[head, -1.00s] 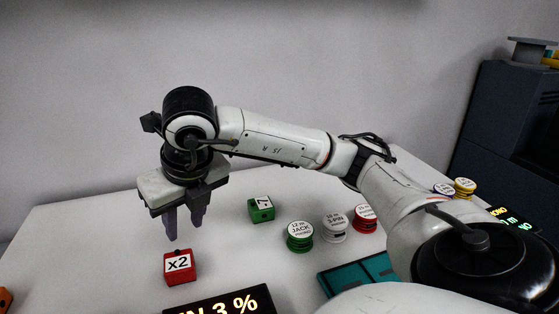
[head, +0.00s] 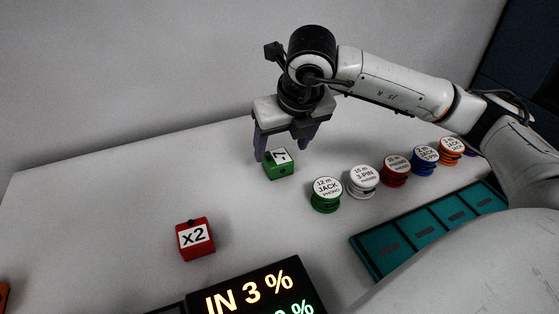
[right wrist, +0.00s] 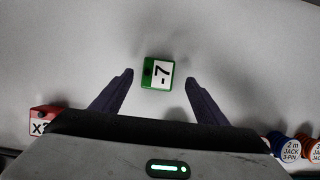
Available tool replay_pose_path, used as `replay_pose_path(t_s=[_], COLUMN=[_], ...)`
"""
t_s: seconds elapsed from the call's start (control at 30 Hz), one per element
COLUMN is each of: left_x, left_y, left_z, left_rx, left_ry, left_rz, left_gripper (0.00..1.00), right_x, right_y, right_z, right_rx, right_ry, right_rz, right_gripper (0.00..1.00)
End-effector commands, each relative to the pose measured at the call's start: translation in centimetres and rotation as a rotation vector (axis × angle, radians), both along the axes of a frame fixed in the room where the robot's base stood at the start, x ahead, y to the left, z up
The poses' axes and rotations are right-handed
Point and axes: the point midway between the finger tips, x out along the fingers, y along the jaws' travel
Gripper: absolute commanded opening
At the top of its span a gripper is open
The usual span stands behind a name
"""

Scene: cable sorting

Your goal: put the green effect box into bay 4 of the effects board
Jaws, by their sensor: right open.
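The green effect box (head: 281,163), with a white label reading 7 or -7, stands on the table. It also shows in the right wrist view (right wrist: 158,73), ahead of and between the finger lines. My right gripper (head: 283,150) is open and empty, its fingers spread above the box and on either side of it in the head view. In the right wrist view its two fingertips (right wrist: 158,78) are apart, with clear space to the box on both sides. The effects board with bay 4 cannot be made out for certain. My left gripper is not in view.
A red box marked x2 (head: 195,239) stands to the left. Several cable reels, such as the green one (head: 326,195) and white one (head: 362,182), run in a row to the right. A teal tray (head: 389,250) and a lit display (head: 258,294) are in front.

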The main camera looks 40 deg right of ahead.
Motion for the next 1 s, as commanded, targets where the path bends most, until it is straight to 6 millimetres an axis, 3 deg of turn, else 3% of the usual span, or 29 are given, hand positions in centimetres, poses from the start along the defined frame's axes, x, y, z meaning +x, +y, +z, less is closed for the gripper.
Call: replay_pose_path(t_s=[0.4,0.67,1.0], left_x=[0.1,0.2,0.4], left_y=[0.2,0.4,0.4], left_z=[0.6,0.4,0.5], left_rx=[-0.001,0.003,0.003], left_ry=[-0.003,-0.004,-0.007], left_rz=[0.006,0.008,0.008], left_gripper=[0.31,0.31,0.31], right_x=[1.8,1.9,1.9], right_y=[-0.1,-0.1,-0.1], right_z=[-4.7,-4.9,-4.9], right_rx=[0.0,0.001,0.0], right_ry=[0.002,0.0,-0.002], right_rz=[0.0,0.001,0.0], right_gripper=[0.67,0.67,0.15])
